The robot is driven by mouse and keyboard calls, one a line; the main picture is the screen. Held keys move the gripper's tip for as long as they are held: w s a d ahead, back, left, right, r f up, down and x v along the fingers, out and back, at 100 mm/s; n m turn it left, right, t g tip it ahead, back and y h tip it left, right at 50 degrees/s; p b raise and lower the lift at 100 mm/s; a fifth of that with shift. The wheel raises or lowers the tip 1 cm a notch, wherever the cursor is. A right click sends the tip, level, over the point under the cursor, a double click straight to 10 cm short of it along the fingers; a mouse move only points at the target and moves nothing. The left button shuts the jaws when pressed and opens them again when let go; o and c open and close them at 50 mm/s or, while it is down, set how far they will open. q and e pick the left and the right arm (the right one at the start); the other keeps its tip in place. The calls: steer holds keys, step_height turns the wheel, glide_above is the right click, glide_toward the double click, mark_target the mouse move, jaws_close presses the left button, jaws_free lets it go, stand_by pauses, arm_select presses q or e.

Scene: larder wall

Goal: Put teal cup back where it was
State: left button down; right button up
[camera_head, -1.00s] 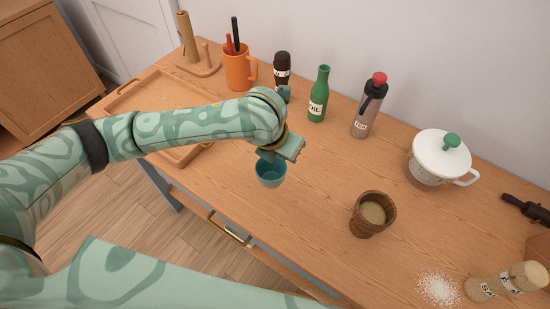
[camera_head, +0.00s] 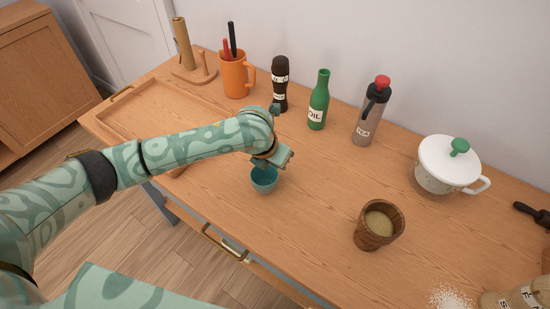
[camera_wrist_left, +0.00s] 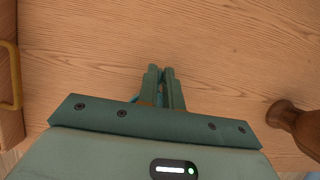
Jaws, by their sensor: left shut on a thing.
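The teal cup (camera_head: 264,181) is upright by the table's front edge, left of the wooden cup. My left gripper (camera_head: 272,162) is shut on it from above at its rim. Whether its base touches the table or hangs just above it I cannot tell. My right gripper is not in view.
A wooden tray (camera_head: 119,101) lies at the left, partly behind my arm. A mug with utensils (camera_head: 235,78), pepper mill (camera_head: 280,84), oil bottle (camera_head: 318,103) and grey bottle (camera_head: 368,120) line the back. A wooden cup (camera_head: 365,236) and lidded pot (camera_head: 433,178) stand right.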

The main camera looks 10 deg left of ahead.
arm_select(q)
steer(key=c, duration=1.6)
jaws_free()
steer(key=shift+f, duration=0.1)
steer(key=shift+o, duration=0.2)
steer(key=p+v, duration=0.4)
steer(key=v, duration=0.8)
steer(key=shift+w, duration=0.1)
